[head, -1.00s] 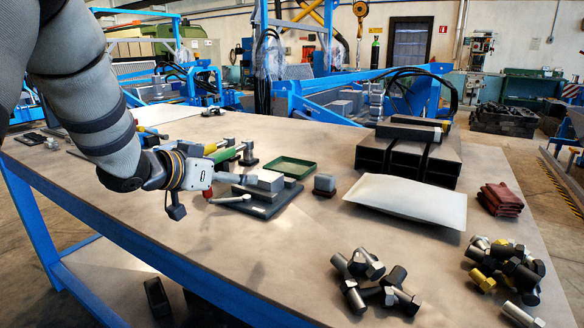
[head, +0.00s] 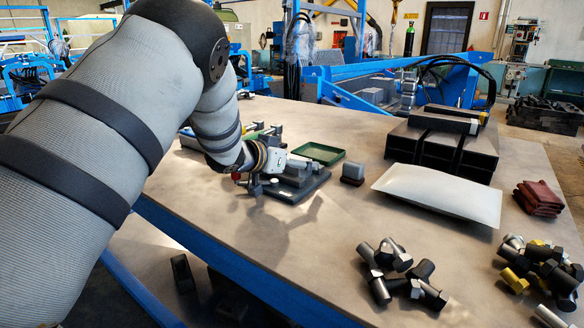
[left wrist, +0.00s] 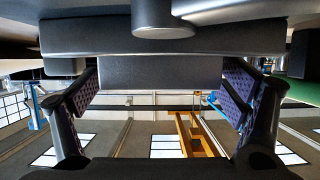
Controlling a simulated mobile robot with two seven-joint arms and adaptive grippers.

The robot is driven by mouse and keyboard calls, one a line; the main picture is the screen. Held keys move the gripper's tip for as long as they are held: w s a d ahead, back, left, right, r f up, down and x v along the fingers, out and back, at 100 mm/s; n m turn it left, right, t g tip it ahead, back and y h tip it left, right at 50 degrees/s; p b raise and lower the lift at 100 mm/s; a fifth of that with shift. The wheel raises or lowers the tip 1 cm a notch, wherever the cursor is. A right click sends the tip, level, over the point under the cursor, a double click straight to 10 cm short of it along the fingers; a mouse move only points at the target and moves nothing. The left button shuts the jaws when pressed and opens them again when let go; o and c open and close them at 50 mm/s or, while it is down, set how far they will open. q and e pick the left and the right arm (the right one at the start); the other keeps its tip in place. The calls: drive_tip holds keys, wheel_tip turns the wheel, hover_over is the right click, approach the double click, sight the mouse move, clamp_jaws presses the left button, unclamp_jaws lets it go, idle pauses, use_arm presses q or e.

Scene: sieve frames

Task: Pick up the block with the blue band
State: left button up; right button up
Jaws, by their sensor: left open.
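My left gripper (head: 294,167) is low over the table at a dark base plate (head: 312,187) carrying grey blocks (head: 296,178). In the left wrist view its fingers (left wrist: 160,95) stand apart with purple pads. A plain grey block face (left wrist: 160,73) shows between them; I cannot tell whether they touch it. I see no clear blue band on any block. A small block (head: 353,170) with a grey top and dark reddish lower part stands apart to the right of the plate. My arm hides part of the table at left. My right gripper is not in view.
A green tray (head: 320,153) lies just behind the plate. A pale pillow-shaped pad (head: 440,193), dark rectangular tubes (head: 440,150), red folded cloths (head: 539,198) and piles of bolts (head: 402,272) are to the right. The table's middle front is clear.

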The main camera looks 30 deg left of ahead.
use_arm(q)
drive_tip(key=c, duration=1.6)
drive_tip(key=shift+c, duration=0.5)
drive_tip(key=shift+r, duration=0.1)
